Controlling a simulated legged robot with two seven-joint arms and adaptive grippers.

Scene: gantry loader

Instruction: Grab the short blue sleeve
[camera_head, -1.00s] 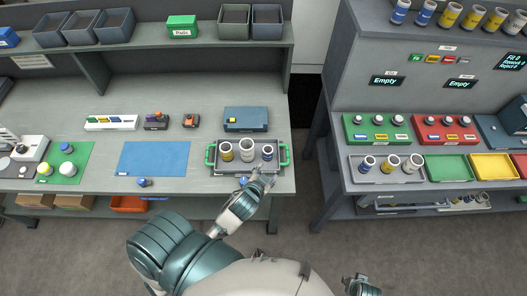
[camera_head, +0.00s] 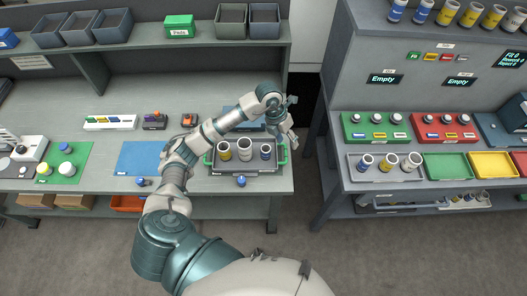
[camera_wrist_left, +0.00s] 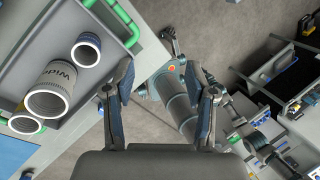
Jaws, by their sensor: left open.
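A short white sleeve with a blue band (camera_head: 265,152) stands at the right end of the grey tray (camera_head: 228,172) on the left bench. In the left wrist view the blue sleeve (camera_wrist_left: 86,50) is upright with its open top showing. It stands beside a wider white sleeve (camera_head: 245,149), and a yellow-banded sleeve (camera_head: 224,151) stands at the left. My left gripper (camera_head: 290,122) is open and empty, above the tray's right end. In the left wrist view its fingers (camera_wrist_left: 162,100) are apart, right of the blue sleeve, with floor and my own body between them. My right gripper does not show.
The tray has green handles (camera_head: 284,154) at its ends. A dark blue case (camera_head: 232,113) lies behind it, partly hidden by my arm. A blue mat (camera_head: 137,157) lies left. The right bench holds another tray (camera_head: 378,176) with similar sleeves. A gap separates the benches.

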